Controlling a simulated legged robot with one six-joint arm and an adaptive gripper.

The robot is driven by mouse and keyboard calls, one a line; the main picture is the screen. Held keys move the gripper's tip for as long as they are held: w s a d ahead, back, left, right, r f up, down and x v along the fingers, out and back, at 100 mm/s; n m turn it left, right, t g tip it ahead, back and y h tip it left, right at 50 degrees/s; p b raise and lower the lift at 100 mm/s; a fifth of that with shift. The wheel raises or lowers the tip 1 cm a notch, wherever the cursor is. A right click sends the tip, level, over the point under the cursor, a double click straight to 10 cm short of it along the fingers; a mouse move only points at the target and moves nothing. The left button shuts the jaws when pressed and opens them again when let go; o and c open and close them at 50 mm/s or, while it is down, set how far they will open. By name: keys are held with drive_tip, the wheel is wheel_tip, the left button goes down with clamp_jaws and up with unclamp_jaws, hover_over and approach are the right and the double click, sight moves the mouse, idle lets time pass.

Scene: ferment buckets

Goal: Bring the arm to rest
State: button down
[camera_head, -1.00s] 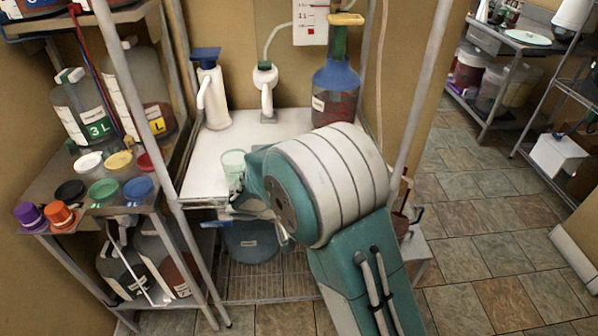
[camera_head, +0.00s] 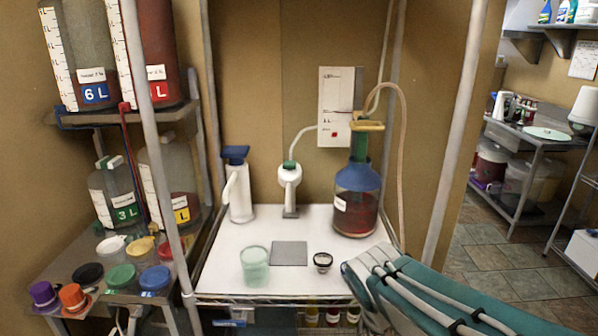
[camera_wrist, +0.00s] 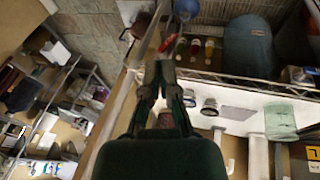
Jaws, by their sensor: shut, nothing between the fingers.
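My arm (camera_head: 430,290), teal with pale hoses, folds in at the lower right of the head view. My gripper is outside the head view. In the wrist view my gripper (camera_wrist: 166,70) has its dark fingers together at the tips, with nothing held. A pale green cup (camera_head: 255,268) stands upright on the white worktop (camera_head: 222,262), and it also shows in the wrist view (camera_wrist: 280,121). A small dark-topped jar (camera_head: 322,262) stands at the worktop's right front, close to my arm. The fingers are apart from the cup.
A large blue-topped bottle (camera_head: 356,205), a white pump bottle (camera_head: 239,190) and a white tap-like fixture (camera_head: 290,182) stand at the back. Shelves with jugs (camera_head: 117,195) and several coloured lids (camera_head: 120,277) are at the left. Metal posts (camera_head: 458,120) frame the worktop. Open floor lies at the right.

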drive_tip(key=s+r+t+y, duration=0.3)
drive_tip(key=s, duration=0.6)
drive_tip(key=shift+s+r, duration=0.25)
drive_tip(key=shift+r, duration=0.15)
